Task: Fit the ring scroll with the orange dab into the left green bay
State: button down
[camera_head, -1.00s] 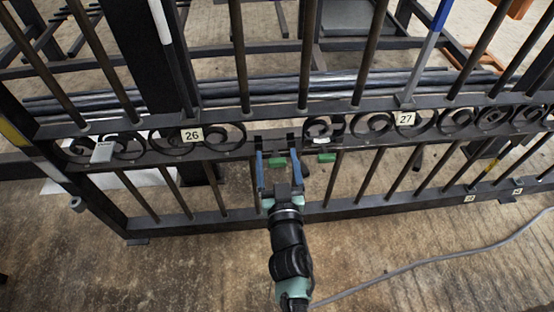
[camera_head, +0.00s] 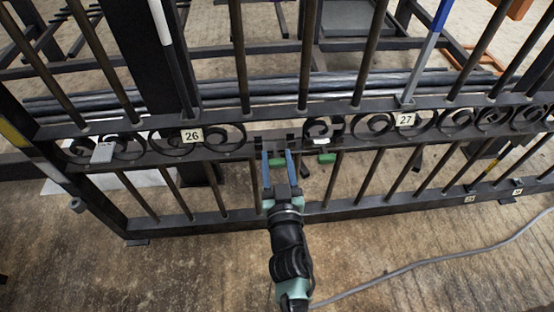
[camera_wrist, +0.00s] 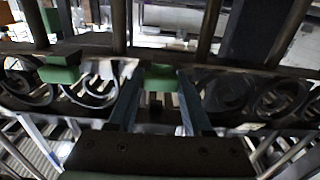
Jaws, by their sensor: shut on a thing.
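My gripper (camera_head: 277,153) has its two blue fingers upright at a gap in the gate's scroll band. I cannot make out an orange dab on any scroll.
Dark upright gate bars (camera_head: 307,55) rise behind the fingers. Tags marked 26 (camera_head: 192,135) and 27 (camera_head: 405,119) are on the band. A grey cable (camera_head: 440,264) lies on the floor at right. The floor in front of the gate is otherwise clear.

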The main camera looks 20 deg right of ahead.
aim_at(278, 165)
dwell(0.8)
jog(key=shift+p+v, duration=0.45)
jog(key=shift+v, duration=2.25)
jog(key=shift+c, duration=1.6)
grip_release()
jog(key=p+v, duration=0.4)
jog(key=v, duration=0.9)
jog(key=shift+w, duration=0.1)
